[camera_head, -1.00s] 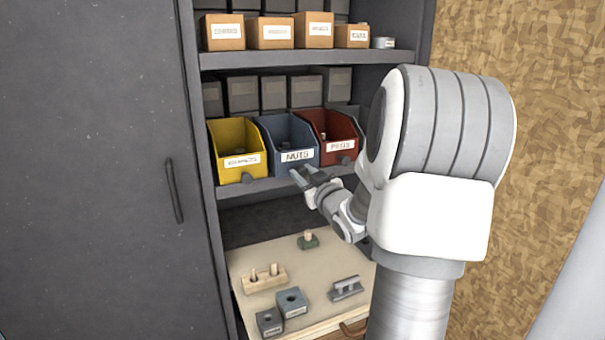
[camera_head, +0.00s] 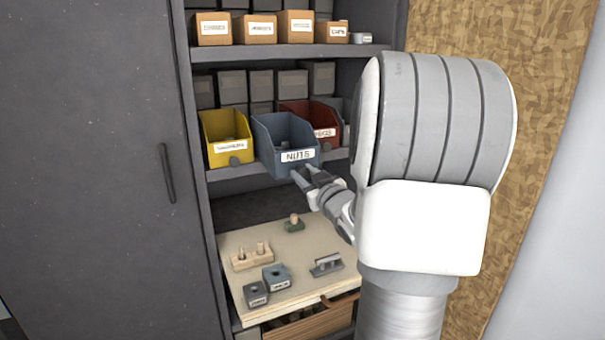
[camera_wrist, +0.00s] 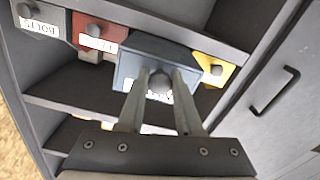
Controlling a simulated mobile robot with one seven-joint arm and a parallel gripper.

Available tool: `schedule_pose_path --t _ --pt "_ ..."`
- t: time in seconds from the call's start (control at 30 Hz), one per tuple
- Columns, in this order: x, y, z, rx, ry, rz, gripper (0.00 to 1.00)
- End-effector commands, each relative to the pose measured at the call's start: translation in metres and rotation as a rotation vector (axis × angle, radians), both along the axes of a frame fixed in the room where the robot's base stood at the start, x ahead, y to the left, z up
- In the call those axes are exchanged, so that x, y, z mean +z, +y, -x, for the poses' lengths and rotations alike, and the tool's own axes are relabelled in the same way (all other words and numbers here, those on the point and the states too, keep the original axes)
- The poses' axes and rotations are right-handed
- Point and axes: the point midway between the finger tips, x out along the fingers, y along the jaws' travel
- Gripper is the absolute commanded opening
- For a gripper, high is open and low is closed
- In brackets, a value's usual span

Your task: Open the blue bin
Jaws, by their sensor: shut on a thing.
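The blue bin (camera_head: 284,140), labelled NUTS, sticks out from its shelf, further forward than the bins on either side. My gripper (camera_head: 300,174) is at the lower front of the blue bin and is shut on its round knob. In the wrist view the fingers of my gripper (camera_wrist: 160,82) close around the dark knob on the front of the blue bin (camera_wrist: 152,52). The fingers cover part of its white label there.
A yellow bin (camera_head: 226,130) stands to the left and a red bin (camera_head: 322,118) to the right, both further back. Below, a wooden pull-out board (camera_head: 290,262) carries several small blocks. A tall grey door (camera_head: 90,170) is at the left.

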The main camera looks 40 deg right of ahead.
Motion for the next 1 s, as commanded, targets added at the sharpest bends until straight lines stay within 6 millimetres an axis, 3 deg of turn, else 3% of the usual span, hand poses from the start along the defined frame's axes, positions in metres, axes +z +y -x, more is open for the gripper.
schedule_pose_path --t 0.4,0.87,0.9,1.0 --pt "-0.001 0.005 0.019 0.0 0.002 0.0 0.0" --pt "-0.001 0.005 0.021 0.0 0.001 0.001 0.0" --pt "-0.001 0.005 0.021 0.0 0.001 0.001 0.38" --pt "0.0 0.005 0.021 0.0 0.001 0.001 0.56"
